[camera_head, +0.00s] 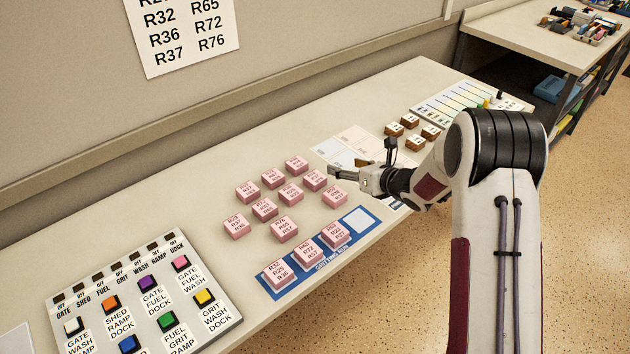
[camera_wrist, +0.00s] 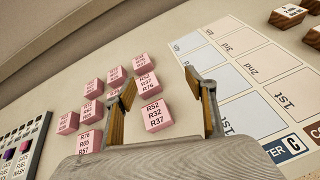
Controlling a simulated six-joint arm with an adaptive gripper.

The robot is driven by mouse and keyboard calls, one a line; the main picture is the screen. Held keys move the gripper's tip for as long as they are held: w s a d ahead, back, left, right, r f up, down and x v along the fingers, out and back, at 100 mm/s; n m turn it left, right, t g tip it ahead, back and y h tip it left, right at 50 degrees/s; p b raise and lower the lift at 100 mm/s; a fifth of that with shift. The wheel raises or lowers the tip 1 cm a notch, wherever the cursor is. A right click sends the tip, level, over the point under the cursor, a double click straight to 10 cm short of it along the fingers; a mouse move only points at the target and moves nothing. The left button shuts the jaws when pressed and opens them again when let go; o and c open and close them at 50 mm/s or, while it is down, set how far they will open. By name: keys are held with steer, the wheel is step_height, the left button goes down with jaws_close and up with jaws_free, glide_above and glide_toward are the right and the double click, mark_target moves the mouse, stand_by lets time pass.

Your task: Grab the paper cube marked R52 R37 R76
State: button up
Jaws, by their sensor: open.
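The pink paper cube (camera_wrist: 148,82) that appears to read R52 R37 R76 lies on the desk, in the wrist view just beyond the fingertips, nearer the left finger. In the head view it seems to be the cube (camera_head: 314,181) in the right-hand row, where its print is too small to read. My gripper (camera_head: 343,172) is open and empty, to the right of that cube. In the wrist view my gripper (camera_wrist: 160,79) has its fingers spread. A nearer cube (camera_wrist: 157,115) reading R52 R32 R37 shows between the fingers.
Several other pink cubes (camera_head: 265,209) stand close to the left. A blue strip (camera_head: 358,221) at the front edge holds three cubes and a bare white square. Brown blocks (camera_head: 394,129) and a ruled card (camera_head: 349,146) lie beyond. A button panel (camera_head: 140,300) is at left.

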mark_target(319, 180)
steer(key=a+f+n, duration=0.1)
steer(key=s+a+f+n+y, duration=0.1)
steer(key=f, duration=0.1)
steer(key=a+f+n+g+y, duration=0.1)
steer(key=f+n, duration=0.1)
steer(key=shift+s+a+f, duration=0.15)
steer(key=shift+s, duration=0.1)
steer(key=shift+w+a, duration=0.1)
steer(key=shift+x, duration=1.15)
steer(key=shift+x, duration=2.6)
steer(key=shift+a, duration=0.1)
steer(key=c, duration=1.2)
